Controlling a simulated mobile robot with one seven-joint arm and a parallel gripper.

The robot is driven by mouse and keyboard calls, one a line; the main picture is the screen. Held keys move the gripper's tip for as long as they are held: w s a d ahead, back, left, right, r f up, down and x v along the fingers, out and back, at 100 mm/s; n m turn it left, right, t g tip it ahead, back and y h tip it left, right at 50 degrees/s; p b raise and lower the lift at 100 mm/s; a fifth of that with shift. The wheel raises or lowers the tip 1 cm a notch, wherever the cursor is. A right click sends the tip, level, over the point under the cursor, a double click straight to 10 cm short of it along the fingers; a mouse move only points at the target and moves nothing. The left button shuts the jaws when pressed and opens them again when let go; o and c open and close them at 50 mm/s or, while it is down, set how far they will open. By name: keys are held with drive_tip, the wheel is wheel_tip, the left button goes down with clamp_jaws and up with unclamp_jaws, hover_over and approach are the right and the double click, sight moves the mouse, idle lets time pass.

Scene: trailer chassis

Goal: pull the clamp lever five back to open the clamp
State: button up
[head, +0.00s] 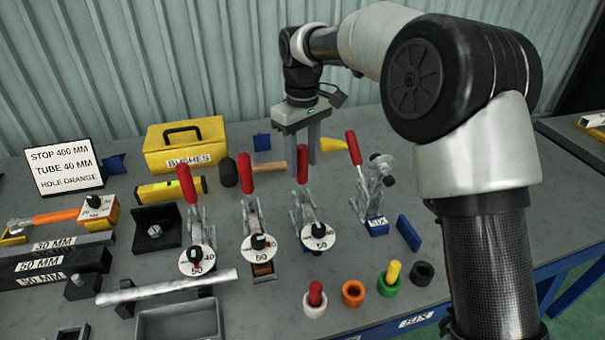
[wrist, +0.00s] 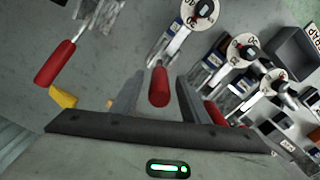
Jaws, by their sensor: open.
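The red-handled lever (head: 302,158) of the third clamp from the left stands upright; I take it as lever five, though I cannot read its number. Its clamp (head: 306,212) has a white dial (head: 318,236) in front. My gripper (head: 303,172) points down over this lever, fingers open, one on either side of the handle. In the wrist view the red handle (wrist: 159,87) shows between the two fingers (wrist: 160,95). I see no clear contact between fingers and handle.
Red levers stand close by on the left (head: 245,172) and farther left (head: 187,183). The clamp marked SIX (head: 375,195) is on the right with its red lever (head: 353,147). A hammer (head: 268,168) lies behind. Coloured bushes (head: 353,293) stand in front.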

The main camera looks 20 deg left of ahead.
sight(302, 169)
drive_tip(key=shift+f, duration=1.6)
clamp_jaws()
